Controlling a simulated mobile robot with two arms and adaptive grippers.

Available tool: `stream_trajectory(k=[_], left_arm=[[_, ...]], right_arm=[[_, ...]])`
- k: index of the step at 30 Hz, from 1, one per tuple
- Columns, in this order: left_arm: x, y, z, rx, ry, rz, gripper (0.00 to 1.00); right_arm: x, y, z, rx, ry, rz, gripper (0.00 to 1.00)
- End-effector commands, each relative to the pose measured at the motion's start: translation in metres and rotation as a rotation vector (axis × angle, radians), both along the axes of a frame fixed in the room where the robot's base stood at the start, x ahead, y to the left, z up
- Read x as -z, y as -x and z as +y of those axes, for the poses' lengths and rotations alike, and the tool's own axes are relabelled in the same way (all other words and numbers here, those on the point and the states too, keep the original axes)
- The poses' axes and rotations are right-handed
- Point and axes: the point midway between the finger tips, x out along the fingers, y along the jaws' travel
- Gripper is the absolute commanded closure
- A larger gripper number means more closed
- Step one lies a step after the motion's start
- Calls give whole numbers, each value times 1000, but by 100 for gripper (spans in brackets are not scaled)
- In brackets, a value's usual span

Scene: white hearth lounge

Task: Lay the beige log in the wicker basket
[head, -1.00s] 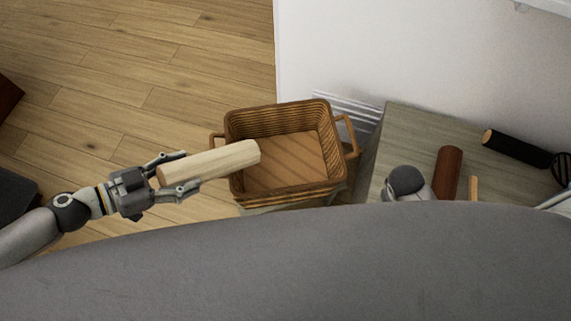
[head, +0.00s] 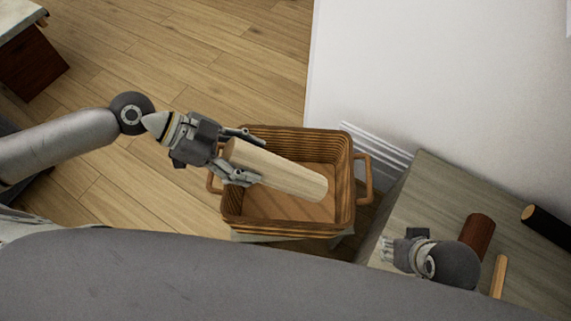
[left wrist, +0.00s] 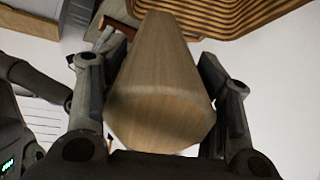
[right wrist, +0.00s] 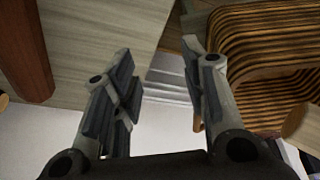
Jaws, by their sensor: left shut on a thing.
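The beige log (head: 290,180) is held in my left gripper (head: 257,160), its fingers closed on either side of the log's near end. The log slants over the wicker basket (head: 345,180), its free end above the basket's interior. The left wrist view shows the log (left wrist: 160,85) between the fingers, with the basket's ribbed wall (left wrist: 225,14) beyond. My right gripper (head: 387,249) is by the side table's near edge. In the right wrist view its fingers (right wrist: 160,58) are apart and empty, with the basket (right wrist: 255,40) to the right.
A grey wooden side table (head: 425,200) stands right of the basket. On it are a red-brown log (head: 476,235), a black log (head: 545,226) and a thin light stick (head: 498,277). A white wall (head: 420,80) rises behind.

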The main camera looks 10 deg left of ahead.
Motion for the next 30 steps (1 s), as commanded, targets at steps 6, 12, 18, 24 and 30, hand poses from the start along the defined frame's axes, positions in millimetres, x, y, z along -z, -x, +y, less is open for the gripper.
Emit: stream_trajectory(k=[6,12,18,24,30], left_arm=[[19,-48,-4,-3,8,-7,88],[43,-84,-6,-3,8,-2,88],[68,-104,-7,-1,7,-3,88],[81,-116,-8,-1,6,-3,88],[87,-121,-8,-1,7,-3,88]], right_arm=[[9,1,-1,0,1,0,60],[17,-7,1,-3,-5,-34,60],[8,-45,13,-17,-40,-207,60],[-4,-70,21,-27,-67,-331,60],[-9,-80,24,-31,-79,-384,60]])
